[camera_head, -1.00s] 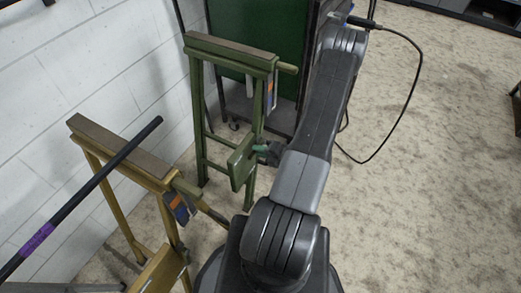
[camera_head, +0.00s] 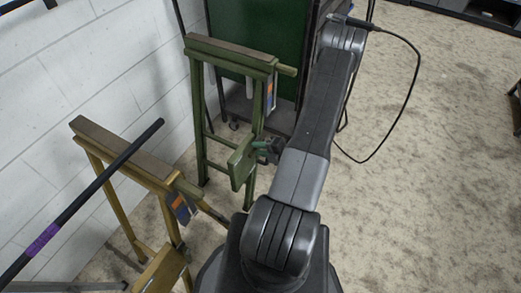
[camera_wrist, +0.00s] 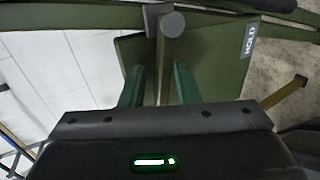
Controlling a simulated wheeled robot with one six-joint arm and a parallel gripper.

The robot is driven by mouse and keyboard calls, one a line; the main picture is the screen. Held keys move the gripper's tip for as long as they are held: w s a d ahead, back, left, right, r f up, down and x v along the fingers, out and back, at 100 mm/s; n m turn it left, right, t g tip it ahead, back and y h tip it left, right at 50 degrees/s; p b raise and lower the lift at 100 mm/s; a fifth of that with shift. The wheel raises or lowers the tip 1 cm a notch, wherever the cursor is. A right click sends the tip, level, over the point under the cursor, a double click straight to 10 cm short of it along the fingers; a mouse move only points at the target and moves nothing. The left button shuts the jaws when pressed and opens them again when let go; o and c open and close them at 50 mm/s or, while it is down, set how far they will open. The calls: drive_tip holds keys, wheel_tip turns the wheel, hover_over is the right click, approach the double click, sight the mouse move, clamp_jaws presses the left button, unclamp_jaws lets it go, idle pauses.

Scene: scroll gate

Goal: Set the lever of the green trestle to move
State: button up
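The green trestle (camera_head: 232,52) stands by the wall, with a green plate (camera_head: 241,163) low on its near side. In the wrist view the plate (camera_wrist: 215,65) carries a HOLD label (camera_wrist: 249,40) at its right. A grey-green bar with a round end, which looks like the lever (camera_wrist: 170,45), stands out in front of the plate. My gripper (camera_wrist: 159,72) has its two green fingers apart, one on each side of this bar. A gap shows on the left; contact on the right cannot be told. In the head view my gripper (camera_head: 265,150) is at the plate, partly hidden by my arm.
A yellow trestle (camera_head: 120,148) stands at the near left, with a dark pole with a purple band (camera_head: 43,240) crossing over it. A dark green panel (camera_head: 258,45) is behind the green trestle. A black cable (camera_head: 415,80) loops at right.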

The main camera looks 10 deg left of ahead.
idle(0.3)
drive_tip(key=p+v, duration=0.1)
drive_tip(key=v, duration=1.2)
drive_tip(key=shift+s+d, duration=0.15)
drive_tip(key=shift+d, duration=0.25)
drive_tip(key=shift+a, duration=0.1)
drive_tip(key=b+x, duration=0.1)
drive_tip(key=x, duration=1.2)
drive_tip(key=shift+a+f, duration=0.15)
drive_tip(key=shift+a, duration=0.15)
drive_tip(key=shift+d, duration=0.1)
